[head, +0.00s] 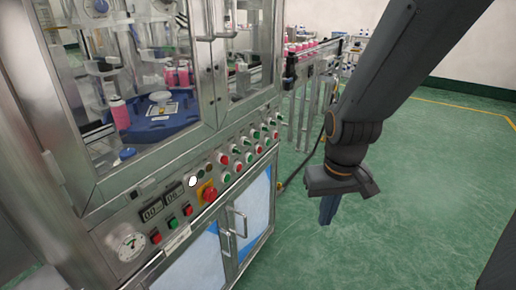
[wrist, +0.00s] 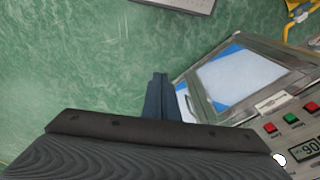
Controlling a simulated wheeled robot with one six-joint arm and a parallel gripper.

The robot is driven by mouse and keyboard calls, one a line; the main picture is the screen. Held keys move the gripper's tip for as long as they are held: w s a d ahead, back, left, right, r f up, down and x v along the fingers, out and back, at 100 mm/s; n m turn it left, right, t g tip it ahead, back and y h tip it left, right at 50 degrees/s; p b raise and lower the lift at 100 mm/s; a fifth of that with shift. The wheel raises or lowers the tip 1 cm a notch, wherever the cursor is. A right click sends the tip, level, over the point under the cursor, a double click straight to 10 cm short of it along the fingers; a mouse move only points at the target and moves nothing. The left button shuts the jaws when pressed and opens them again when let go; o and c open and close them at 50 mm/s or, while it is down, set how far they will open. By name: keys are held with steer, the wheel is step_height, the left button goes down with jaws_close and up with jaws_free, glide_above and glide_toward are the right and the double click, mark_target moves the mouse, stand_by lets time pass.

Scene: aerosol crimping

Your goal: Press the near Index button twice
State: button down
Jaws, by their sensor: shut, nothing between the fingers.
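The control panel (head: 146,212) runs along the front of the steel machine. Near its left end sit a red button (head: 155,237), a green button (head: 172,224) and another red button (head: 187,210), below two digital displays (head: 163,198). A white round button (head: 193,181) sits beside the displays and also shows in the wrist view (wrist: 279,160). The labels are too small to read, so I cannot tell which is the near Index button. My gripper (head: 327,212) is shut and empty, pointing down over the floor right of the panel, apart from it. Its fingers (wrist: 160,92) also show in the wrist view.
A red emergency stop (head: 210,194) on a yellow plate protrudes from the panel, with rows of red and green buttons beyond it. Cabinet doors (head: 257,207) with handles lie below. A conveyor (head: 310,60) stands behind. Green floor (head: 400,220) is open to the right.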

mark_target(268, 143)
steer(key=w+f+n+t+y+b, duration=0.1)
steer(key=w+f+n+t, duration=0.2)
steer(key=w, duration=1)
steer(key=w+d+f+n+t+b, duration=0.1)
steer(key=w+f+n+t, duration=0.2)
steer(key=w+t, duration=0.5)
steer(key=w+d+f+n+t+y+b, duration=0.1)
steer(key=w+n+t, duration=0.3)
steer(key=w, duration=1.4)
steer(key=shift+w+d+f+n+t+y, duration=0.35)
steer(key=shift+f+t, duration=0.55)
steer(key=shift+t, duration=0.3)
steer(key=shift+a, duration=0.15)
steer(key=w+a+b, duration=0.2)
steer(key=w+a, duration=0.3)
steer(key=a, duration=0.2)
steer(key=shift+w+a+b, duration=0.15)
steer(key=shift+w+b, duration=0.05)
steer(key=shift+b, duration=0.1)
steer(key=shift+w+a, duration=0.2)
steer(key=shift+w, duration=0.05)
